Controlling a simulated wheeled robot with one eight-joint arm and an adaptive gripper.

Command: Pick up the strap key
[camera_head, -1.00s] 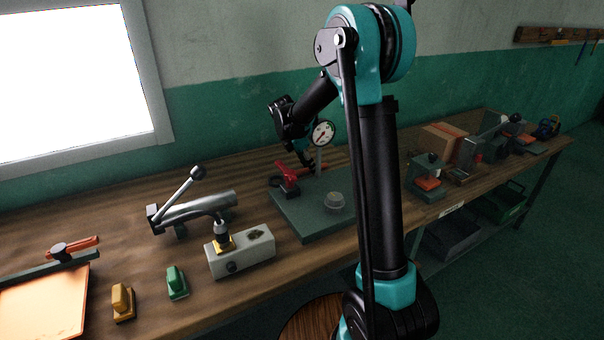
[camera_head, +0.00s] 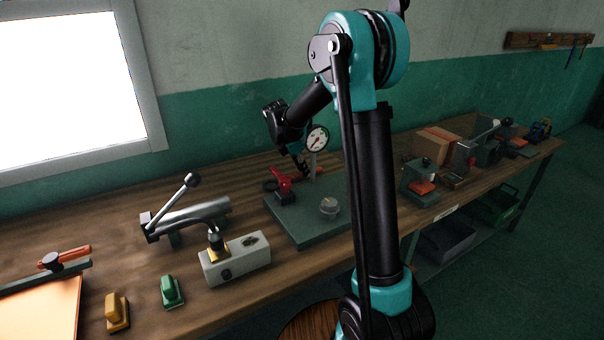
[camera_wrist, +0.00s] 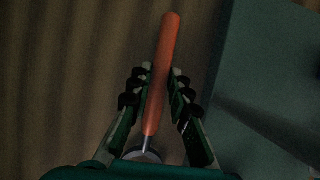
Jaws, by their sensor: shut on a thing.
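An orange-red handle (camera_wrist: 166,55) lies lengthwise between the fingers of my gripper (camera_wrist: 158,92) in the wrist view; I take it to be the strap key. A thin metal shank (camera_wrist: 147,144) and a grey round part show at its lower end, partly hidden by the gripper body. My gripper is shut on the handle. Whether the key is clear of the bench is hard to tell.
A grey pipe (camera_head: 196,215), a pale block (camera_head: 238,263) and green and yellow blocks stand to the left.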

